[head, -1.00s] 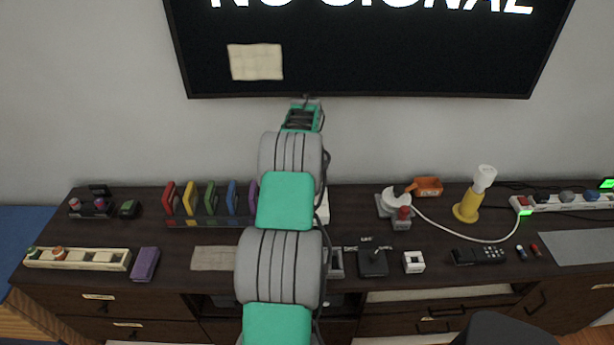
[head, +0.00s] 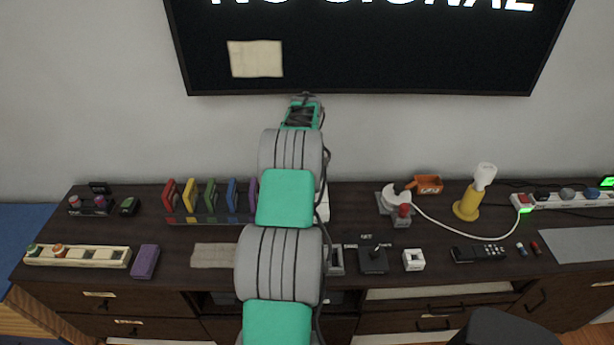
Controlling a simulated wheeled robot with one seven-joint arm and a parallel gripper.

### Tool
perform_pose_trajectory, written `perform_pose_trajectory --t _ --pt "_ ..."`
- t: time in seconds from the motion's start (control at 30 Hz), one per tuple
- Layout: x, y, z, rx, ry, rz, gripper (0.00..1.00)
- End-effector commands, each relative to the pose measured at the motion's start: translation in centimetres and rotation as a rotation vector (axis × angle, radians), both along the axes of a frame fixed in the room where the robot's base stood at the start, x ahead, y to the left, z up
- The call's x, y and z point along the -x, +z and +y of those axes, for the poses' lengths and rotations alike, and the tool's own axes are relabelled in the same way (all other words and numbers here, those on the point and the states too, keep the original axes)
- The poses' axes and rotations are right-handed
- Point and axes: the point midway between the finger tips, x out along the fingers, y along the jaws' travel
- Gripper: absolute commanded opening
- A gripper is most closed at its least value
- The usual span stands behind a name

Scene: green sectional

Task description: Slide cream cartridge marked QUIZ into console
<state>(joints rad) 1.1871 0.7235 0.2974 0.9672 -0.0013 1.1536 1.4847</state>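I cannot make out a cream cartridge marked QUIZ. A rack (head: 190,219) at the back left of the cabinet top holds upright cartridges: red (head: 169,195), yellow (head: 189,197), green (head: 210,195), blue (head: 232,194) and purple (head: 252,190). My arm hides whatever stands to the right of these. A white edge (head: 323,207) shows just right of my arm; I cannot tell whether it is the console. My arm reaches up the middle of the view towards the screen. The gripper's fingers are hidden beyond the arm.
A yellow lamp (head: 467,208) and a white cable stand behind. A purple block (head: 145,262) and a cream strip (head: 78,256) lie front left. The screen (head: 400,55) hangs above.

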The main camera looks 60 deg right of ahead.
Motion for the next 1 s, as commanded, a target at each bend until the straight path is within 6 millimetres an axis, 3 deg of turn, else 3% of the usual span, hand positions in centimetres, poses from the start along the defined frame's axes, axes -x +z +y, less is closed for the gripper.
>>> perform_pose_trajectory --t 1.0 --pt "0.0 -0.92 0.01 0.0 0.0 0.0 0.16"
